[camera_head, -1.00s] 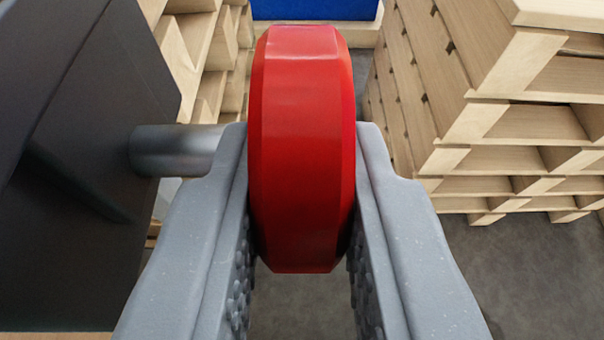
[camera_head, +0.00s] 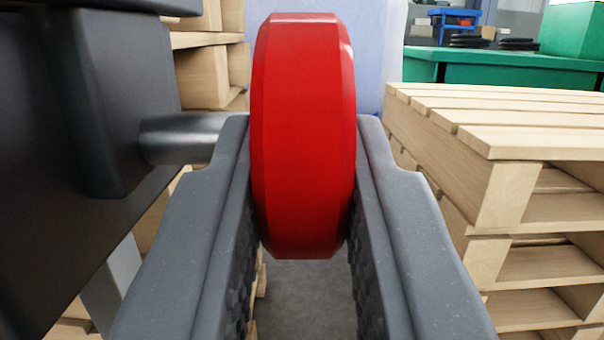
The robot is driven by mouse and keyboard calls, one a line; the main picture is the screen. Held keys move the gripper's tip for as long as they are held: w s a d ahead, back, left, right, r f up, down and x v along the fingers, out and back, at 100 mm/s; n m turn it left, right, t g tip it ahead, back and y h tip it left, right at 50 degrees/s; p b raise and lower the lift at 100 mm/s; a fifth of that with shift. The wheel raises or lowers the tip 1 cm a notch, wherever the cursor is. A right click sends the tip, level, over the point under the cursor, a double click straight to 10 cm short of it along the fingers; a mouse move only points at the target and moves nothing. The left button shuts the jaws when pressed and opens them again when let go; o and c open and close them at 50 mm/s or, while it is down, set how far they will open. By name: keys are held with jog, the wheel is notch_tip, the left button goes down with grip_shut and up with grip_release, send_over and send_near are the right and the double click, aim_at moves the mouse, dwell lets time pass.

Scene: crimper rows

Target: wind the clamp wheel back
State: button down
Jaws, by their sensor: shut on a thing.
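The clamp wheel (camera_head: 303,140) is red with a faceted rim and stands edge-on in the middle of the view. A grey metal shaft (camera_head: 185,138) runs from its left side to a dark machine body (camera_head: 110,120). My gripper (camera_head: 304,150) is shut on the wheel, one grey finger on each side. The wheel's flat faces and the fingers' contact surfaces are mostly hidden.
Stacked wooden pallets stand close on the right (camera_head: 510,190), and more pallets (camera_head: 205,75) show behind the machine on the left. A green bench (camera_head: 500,68) with a blue rack (camera_head: 455,18) stands at the back right. Grey floor shows below the wheel.

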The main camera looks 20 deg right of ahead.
jog(key=shift+f+t, duration=0.2)
jog(key=shift+t, duration=0.3)
jog(key=c, duration=1.3)
grip_release()
